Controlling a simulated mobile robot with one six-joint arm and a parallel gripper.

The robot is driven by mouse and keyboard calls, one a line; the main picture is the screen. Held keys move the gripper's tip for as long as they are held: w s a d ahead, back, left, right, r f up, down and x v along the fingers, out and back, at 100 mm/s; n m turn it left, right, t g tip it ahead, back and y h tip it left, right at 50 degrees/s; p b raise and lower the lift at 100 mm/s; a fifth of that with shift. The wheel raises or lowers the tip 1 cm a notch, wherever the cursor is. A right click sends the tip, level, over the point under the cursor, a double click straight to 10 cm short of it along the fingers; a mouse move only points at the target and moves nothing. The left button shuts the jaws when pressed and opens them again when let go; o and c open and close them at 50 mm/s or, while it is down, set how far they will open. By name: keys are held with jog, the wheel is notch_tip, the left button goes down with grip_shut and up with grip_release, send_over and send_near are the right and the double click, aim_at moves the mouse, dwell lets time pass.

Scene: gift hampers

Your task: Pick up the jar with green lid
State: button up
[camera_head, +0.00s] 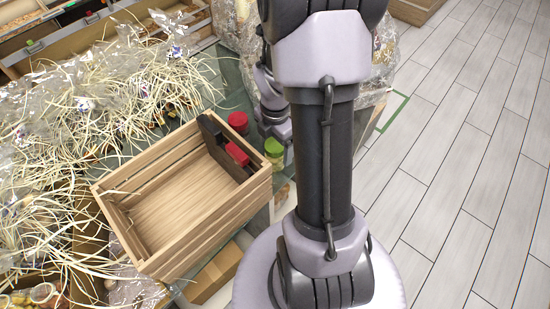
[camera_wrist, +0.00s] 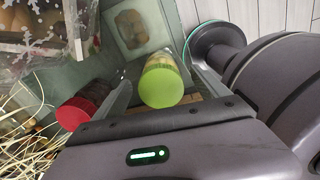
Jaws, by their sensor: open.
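The jar with the green lid stands on the glass-like tabletop beside the crate, its green lid (camera_head: 274,147) partly hidden by my arm in the head view. In the wrist view the jar (camera_wrist: 161,84) appears between the two fingers of my gripper (camera_wrist: 157,68), with its lid towards the camera. My gripper is open and holds nothing. Whether its fingers reach down beside the jar or are still above it, I cannot tell.
A red-lidded jar (camera_head: 238,120) stands close by; its lid also shows left of the fingers in the wrist view (camera_wrist: 76,112). A wooden crate (camera_head: 140,185) holds dark and red items. Wrapped hampers with pale straw (camera_head: 80,120) crowd the left. Open floor lies right.

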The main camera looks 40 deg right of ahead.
notch_tip(320, 180, down, 3)
jog(key=shift+f+b, duration=0.2)
jog(key=shift+b, duration=0.35)
jog(key=shift+r, duration=0.2)
jog(key=shift+c, duration=0.2)
grip_shut()
